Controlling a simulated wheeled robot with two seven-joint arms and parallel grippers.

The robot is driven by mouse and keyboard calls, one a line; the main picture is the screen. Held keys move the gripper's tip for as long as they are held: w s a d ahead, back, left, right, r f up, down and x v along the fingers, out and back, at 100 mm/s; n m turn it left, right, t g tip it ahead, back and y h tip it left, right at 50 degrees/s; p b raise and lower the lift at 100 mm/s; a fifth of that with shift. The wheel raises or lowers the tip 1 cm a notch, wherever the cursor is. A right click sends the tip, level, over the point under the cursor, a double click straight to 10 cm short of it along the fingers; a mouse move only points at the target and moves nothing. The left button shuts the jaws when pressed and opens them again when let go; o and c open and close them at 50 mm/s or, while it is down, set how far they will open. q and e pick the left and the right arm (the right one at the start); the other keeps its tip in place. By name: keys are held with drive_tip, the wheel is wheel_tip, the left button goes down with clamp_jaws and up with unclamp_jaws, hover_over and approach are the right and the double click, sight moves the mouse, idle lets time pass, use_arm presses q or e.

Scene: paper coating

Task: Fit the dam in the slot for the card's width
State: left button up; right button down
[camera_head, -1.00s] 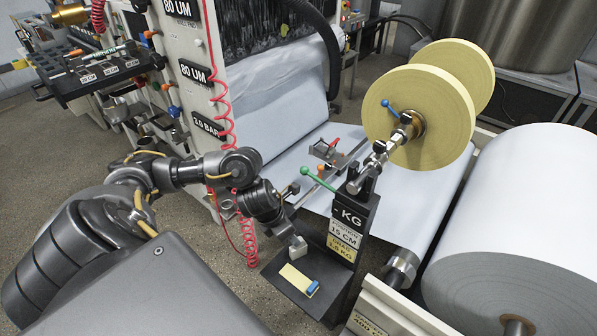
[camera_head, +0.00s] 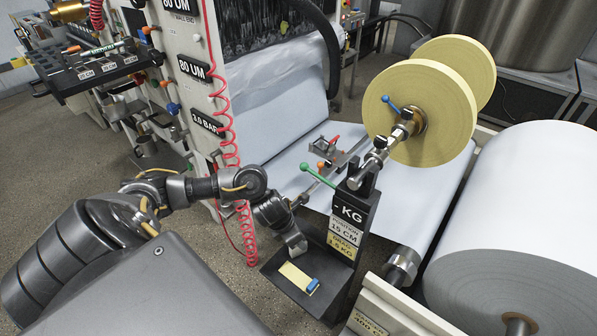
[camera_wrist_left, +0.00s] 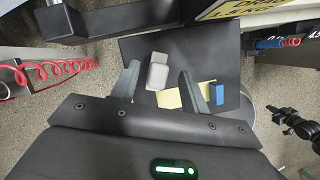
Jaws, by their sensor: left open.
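A small light-grey block (camera_wrist_left: 158,72), which may be the dam, is at the black tray (camera_wrist_left: 215,50) in the left wrist view. My left gripper (camera_wrist_left: 158,85) is open, with one finger on each side of the block and gaps visible. In the head view my left gripper (camera_head: 296,248) is low over the tray's far edge, and the block is hard to separate from it. My right gripper is out of view.
A yellow pad (camera_head: 294,273) and a blue piece (camera_head: 312,286) lie on the tray, close to my gripper. The black post (camera_head: 360,205) rises just right of it. A red coiled hose (camera_head: 228,120) hangs left. Large paper rolls fill the right.

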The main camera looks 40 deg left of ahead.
use_arm(q)
drive_tip(key=x, duration=0.2)
drive_tip(key=shift+w+a+f, duration=0.1)
drive_tip(key=shift+w+f, duration=0.05)
drive_tip(key=shift+f, duration=0.2)
drive_tip(key=shift+w+f, duration=0.15)
drive_tip(key=shift+f, duration=0.15)
drive_tip(key=shift+c, duration=1.3)
drive_tip(key=c, duration=0.7)
drive_tip(key=shift+r, duration=0.15)
clamp_jaws()
drive_tip(key=shift+r, duration=0.6)
drive_tip(key=s+a+r, duration=0.3)
drive_tip(key=s+r, duration=0.8)
drive_tip(key=s, duration=0.2)
drive_tip(key=shift+s+r+p, duration=0.3)
drive_tip(key=shift+s+p, duration=0.1)
drive_tip(key=shift+p, duration=0.05)
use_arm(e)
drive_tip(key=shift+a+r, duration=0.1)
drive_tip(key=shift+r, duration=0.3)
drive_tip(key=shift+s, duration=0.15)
